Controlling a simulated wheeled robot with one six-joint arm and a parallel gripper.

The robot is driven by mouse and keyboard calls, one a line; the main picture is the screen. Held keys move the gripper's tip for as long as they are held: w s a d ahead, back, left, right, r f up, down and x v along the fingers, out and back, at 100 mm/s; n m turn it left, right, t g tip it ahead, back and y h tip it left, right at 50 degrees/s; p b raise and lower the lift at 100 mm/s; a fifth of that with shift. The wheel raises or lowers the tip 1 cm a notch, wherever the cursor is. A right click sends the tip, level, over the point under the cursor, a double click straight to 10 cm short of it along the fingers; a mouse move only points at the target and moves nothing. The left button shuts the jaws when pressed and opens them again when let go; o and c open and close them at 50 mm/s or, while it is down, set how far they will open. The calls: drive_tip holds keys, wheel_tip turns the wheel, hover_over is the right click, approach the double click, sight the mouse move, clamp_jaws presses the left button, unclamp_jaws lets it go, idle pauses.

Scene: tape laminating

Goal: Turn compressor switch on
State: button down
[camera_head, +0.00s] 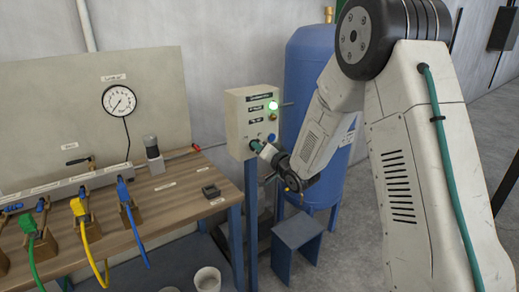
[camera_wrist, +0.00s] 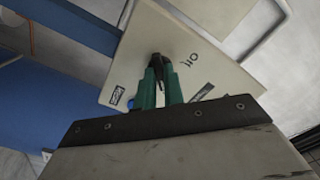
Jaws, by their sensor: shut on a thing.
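A cream control box (camera_head: 238,122) stands on a blue post, with a lit green lamp (camera_head: 273,106) near its upper right. My gripper (camera_head: 256,146) is at the lower part of the box's front face. In the wrist view, my gripper's green fingers (camera_wrist: 160,88) are closed together around a dark switch (camera_wrist: 156,60) on the cream panel (camera_wrist: 215,70). The fingers hide most of the switch, so its exact position is hard to tell. Small dark lettering is beside it, too tilted to read surely.
A blue tank (camera_head: 305,65) stands behind the box. A wooden workbench (camera_head: 175,190) with a pressure gauge (camera_head: 120,101) behind it and coloured hoses is at the left. A blue step stool (camera_head: 296,240) is below my arm. A white bucket (camera_head: 207,279) is on the floor.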

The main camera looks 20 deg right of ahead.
drive_tip(key=c, duration=1.5)
unclamp_jaws()
drive_tip(key=shift+s, duration=0.1)
drive_tip(key=v, duration=0.7)
drive_tip(key=shift+s+d, duration=0.15)
drive_tip(key=shift+s, duration=0.15)
